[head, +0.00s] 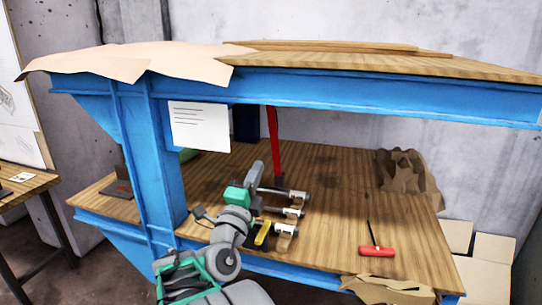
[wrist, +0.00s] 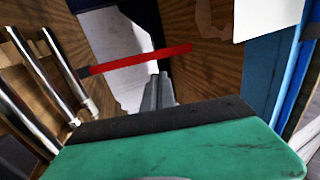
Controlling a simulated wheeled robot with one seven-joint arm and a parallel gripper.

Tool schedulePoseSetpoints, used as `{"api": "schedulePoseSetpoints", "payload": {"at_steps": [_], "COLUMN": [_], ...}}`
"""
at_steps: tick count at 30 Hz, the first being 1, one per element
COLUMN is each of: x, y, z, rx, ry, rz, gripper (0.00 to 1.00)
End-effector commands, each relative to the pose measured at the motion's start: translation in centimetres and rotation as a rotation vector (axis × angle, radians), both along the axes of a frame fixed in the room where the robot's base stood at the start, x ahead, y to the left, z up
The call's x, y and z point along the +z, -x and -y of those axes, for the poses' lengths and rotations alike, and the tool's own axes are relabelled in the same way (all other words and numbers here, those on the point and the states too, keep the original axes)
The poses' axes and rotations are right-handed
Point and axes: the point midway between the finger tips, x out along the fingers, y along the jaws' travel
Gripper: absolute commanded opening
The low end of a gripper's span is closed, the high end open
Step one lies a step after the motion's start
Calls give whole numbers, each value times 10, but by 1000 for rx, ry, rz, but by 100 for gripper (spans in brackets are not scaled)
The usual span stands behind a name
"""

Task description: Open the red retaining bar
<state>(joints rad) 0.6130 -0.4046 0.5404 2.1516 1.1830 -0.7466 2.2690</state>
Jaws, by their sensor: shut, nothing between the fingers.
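The red retaining bar (head: 273,140) stands upright at the back of the wooden bench, behind my gripper in the head view. In the wrist view the bar (wrist: 140,58) runs slantwise across the picture, just beyond my fingertips. My gripper (head: 260,166) is shut and empty, its grey fingers pointing up toward the bar. In the wrist view the fingers (wrist: 160,78) end close below the bar; I cannot tell whether they touch it. The inverter's metal rods (head: 290,211) lie right of my gripper in the head view and show at the left in the wrist view (wrist: 50,70).
A blue upright (head: 165,160) with a white paper sheet (head: 199,126) stands left of my arm. A blue beam (head: 340,96) spans overhead. A red-handled tool (head: 376,251) and a brown crumpled object (head: 405,175) lie right. The bench between them is mostly clear.

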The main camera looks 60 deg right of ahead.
Motion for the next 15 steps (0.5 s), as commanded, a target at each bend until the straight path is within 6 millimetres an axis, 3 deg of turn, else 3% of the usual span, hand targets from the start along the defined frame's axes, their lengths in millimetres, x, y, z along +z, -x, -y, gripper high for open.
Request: {"api": "schedulePoseSetpoints", "payload": {"at_steps": [5, 15], "x": [17, 41], "y": [-3, -14], "z": [25, 94], "rx": [-3, -2], "ry": [0, -2], "rz": [1, 0], "gripper": [0, 0]}}
